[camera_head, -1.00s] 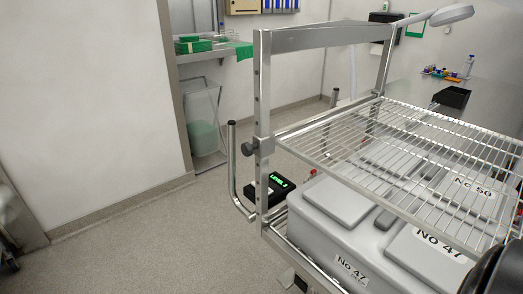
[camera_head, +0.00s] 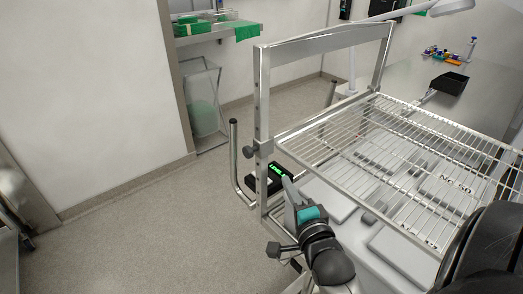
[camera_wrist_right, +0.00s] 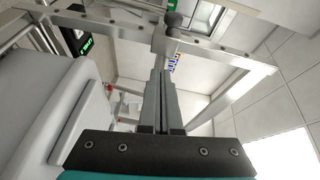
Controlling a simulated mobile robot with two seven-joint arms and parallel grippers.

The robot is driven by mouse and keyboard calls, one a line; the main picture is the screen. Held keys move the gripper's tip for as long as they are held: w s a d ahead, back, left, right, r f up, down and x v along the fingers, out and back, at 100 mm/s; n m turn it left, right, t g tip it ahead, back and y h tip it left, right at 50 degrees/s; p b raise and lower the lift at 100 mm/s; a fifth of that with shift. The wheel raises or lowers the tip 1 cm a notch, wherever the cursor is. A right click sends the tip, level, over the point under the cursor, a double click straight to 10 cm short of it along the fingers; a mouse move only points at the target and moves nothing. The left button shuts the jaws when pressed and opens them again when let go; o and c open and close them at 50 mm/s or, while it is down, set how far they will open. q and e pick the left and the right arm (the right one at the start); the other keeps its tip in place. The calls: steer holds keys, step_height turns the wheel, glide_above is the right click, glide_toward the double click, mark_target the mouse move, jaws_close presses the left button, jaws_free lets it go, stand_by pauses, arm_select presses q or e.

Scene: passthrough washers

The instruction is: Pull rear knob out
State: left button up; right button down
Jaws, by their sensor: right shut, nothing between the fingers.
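A dark round knob (camera_head: 248,152) sits on the side of the cart's upright metal post (camera_head: 263,105). In the right wrist view, a dark knob (camera_wrist_right: 173,20) shows on the metal frame beyond the fingertips. My right gripper (camera_head: 289,182) is below and to the right of the knob in the head view, apart from it, with its grey fingers pointing up. In the right wrist view its fingers (camera_wrist_right: 160,76) lie close together, shut with nothing held. My left gripper is not in view.
The cart's wire shelf (camera_head: 400,165) stands above grey lidded boxes (camera_head: 400,255), right of my gripper. A black box with a green display (camera_head: 268,180) is behind the post. A bent metal handle (camera_head: 235,160) rises left of the post.

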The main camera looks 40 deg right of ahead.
mark_target(257, 149)
steer(key=shift+d+r, duration=0.15)
steer(key=shift+r, duration=0.6)
steer(key=w, duration=0.7)
steer(key=w+d+p, duration=0.1)
steer(key=w, duration=0.3)
steer(key=shift+f, duration=0.25)
steer(key=shift+w+a+f, duration=0.1)
steer(key=shift+w+a, duration=0.15)
steer(key=shift+a, duration=0.2)
